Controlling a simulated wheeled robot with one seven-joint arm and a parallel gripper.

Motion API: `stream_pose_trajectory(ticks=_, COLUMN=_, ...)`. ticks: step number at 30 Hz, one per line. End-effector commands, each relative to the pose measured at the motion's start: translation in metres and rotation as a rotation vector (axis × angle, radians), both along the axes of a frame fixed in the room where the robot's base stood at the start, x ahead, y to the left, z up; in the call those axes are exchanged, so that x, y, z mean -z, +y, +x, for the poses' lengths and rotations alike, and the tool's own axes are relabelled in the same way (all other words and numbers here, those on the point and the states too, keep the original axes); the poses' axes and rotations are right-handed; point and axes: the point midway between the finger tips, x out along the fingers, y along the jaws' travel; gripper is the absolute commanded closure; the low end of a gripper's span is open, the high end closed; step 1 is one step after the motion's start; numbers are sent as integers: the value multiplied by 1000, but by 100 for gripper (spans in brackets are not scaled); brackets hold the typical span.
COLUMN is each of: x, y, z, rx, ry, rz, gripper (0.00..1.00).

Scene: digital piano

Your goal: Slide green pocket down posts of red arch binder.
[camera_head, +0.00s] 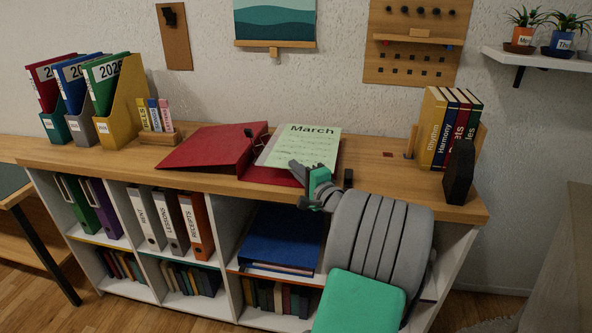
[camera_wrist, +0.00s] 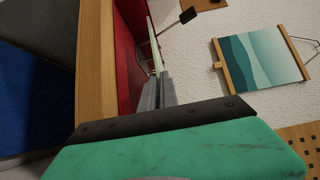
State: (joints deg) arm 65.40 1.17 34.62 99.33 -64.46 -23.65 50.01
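The pale green pocket (camera_head: 303,145), marked "March", is over the right part of the open red arch binder (camera_head: 205,148) on the shelf top. My gripper (camera_head: 302,172) is at the pocket's near edge and appears shut on it. In the wrist view the fingers (camera_wrist: 161,92) lie close together around the pocket's thin edge (camera_wrist: 154,45), with the red binder (camera_wrist: 128,55) beside it. A small dark part of the arch mechanism (camera_head: 249,133) shows at the pocket's left edge. The posts are mostly hidden, and I cannot tell whether the pocket is on them.
Upright books (camera_head: 450,125) and a black speaker-like block (camera_head: 460,172) stand at the right. File holders (camera_head: 120,105) and a small rack of labelled blocks (camera_head: 157,135) stand at the left. A wooden pegboard (camera_head: 412,45) hangs behind. My arm covers the shelf's front right.

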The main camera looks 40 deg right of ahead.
Motion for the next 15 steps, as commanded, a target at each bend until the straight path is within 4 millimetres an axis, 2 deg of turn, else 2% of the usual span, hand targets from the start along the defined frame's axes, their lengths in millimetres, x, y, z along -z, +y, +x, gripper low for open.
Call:
stream_pose_trajectory(ticks=2, x=1, y=0, z=0, rx=0, ry=2, rz=1, gripper=90)
stream_pose_trajectory(ticks=9, x=2, y=0, z=0, rx=1, ry=3, rz=2, gripper=71)
stream_pose_trajectory(ticks=15, x=3, y=0, z=0, rx=1, ry=3, rz=4, gripper=71)
